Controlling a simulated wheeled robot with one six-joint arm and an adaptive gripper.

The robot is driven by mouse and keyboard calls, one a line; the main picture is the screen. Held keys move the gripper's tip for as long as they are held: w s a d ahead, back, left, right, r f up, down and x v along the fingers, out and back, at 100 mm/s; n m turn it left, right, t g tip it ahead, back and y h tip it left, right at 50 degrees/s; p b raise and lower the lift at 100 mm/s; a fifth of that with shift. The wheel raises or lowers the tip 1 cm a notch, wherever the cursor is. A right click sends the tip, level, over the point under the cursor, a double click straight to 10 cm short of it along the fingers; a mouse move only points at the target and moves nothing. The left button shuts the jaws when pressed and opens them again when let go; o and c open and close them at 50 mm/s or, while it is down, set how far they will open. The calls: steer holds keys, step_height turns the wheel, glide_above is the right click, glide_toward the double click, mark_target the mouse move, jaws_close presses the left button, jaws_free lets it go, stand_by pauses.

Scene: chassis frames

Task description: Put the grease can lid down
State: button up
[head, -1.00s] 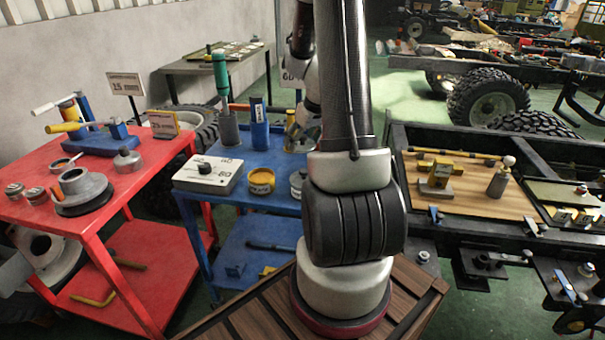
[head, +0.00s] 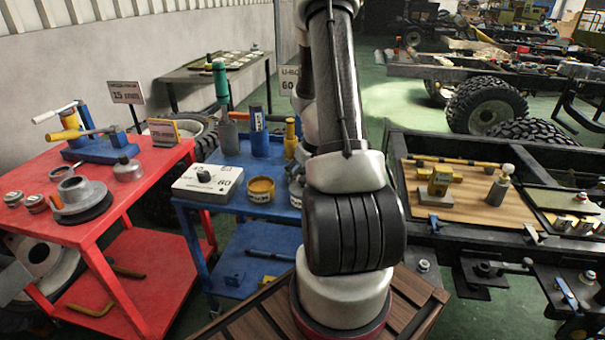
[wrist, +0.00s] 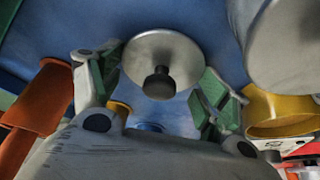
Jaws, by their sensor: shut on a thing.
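The grease can lid (wrist: 150,52) is a round grey metal disc with a black knob (wrist: 158,83), seen in the wrist view. My gripper (wrist: 155,88) has its green-padded fingers on both sides of the lid and is shut on it. Blue cart top shows behind the lid; I cannot tell whether the lid touches it. In the head view my arm hides the gripper and lid. A yellow open can (head: 261,189) with a label stands on the blue cart (head: 238,229). A yellow rim, likely this can, shows right of the gripper in the wrist view (wrist: 262,110).
A white box with a black knob (head: 207,183), a green-handled tool (head: 221,90) and a blue cylinder (head: 259,132) stand on the cart. A yellow bottle (head: 290,138) is close to my arm. A large grey metal shape (wrist: 288,45) is near the gripper's right.

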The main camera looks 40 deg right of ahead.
steer(key=o, duration=1)
steer(key=shift+f, duration=0.1)
steer(key=v, duration=1.3)
steer(key=s+a+r+n+y, duration=0.1)
steer(key=s+a+r, duration=0.2)
steer(key=a+r, duration=0.9)
steer(key=s+a+r, duration=0.2)
steer(key=s, duration=0.2)
steer(key=s+a+r, duration=0.2)
steer(key=s+a, duration=0.1)
steer(key=s, duration=0.2)
steer(key=s+a+r, duration=0.2)
steer(key=s+a, duration=0.1)
steer(key=s, duration=0.2)
steer(key=shift+r, duration=0.4)
